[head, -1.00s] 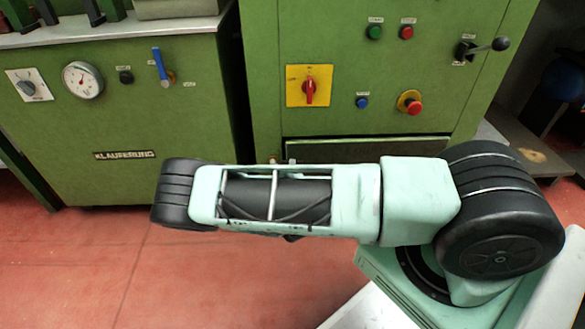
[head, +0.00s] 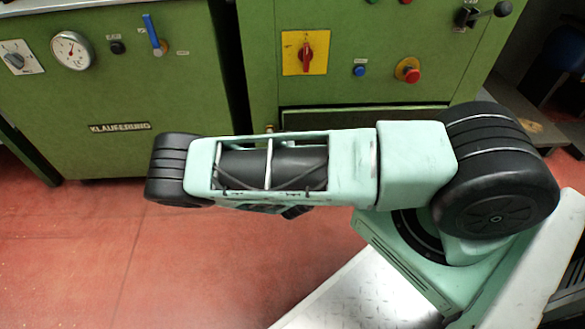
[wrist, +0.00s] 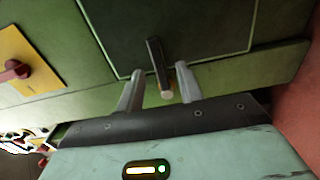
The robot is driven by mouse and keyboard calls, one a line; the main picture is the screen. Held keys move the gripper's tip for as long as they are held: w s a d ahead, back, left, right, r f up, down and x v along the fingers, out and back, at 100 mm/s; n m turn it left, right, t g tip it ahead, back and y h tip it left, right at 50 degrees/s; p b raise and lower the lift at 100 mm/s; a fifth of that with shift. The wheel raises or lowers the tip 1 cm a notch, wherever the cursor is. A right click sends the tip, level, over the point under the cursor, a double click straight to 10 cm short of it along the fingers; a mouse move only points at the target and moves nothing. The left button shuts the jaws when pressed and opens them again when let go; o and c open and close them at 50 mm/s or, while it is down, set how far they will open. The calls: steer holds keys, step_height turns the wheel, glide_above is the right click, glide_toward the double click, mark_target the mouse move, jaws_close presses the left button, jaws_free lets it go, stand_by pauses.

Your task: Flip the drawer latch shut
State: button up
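The latch (wrist: 155,58) shows in the wrist view as a dark bar with a pale round end. It crosses the edge of a dark green drawer front (wrist: 215,30). My gripper (wrist: 158,80) is open, its two grey fingers standing apart on either side of the latch's pale end. I cannot tell whether either finger touches it. In the head view the upper part of the drawer front (head: 365,117) shows above my arm.
A yellow plate with a red rotary switch (head: 305,52), a blue button (head: 359,71) and a red emergency button (head: 407,70) sit above the drawer. A black-knobbed lever (head: 485,13) is at upper right. A green cabinet (head: 120,90) stands left. Red floor (head: 200,270) is clear.

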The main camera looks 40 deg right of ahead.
steer(key=p+v, duration=0.4)
steer(key=v, duration=1)
steer(key=shift+s+a, duration=0.25)
steer(key=shift+s, duration=0.1)
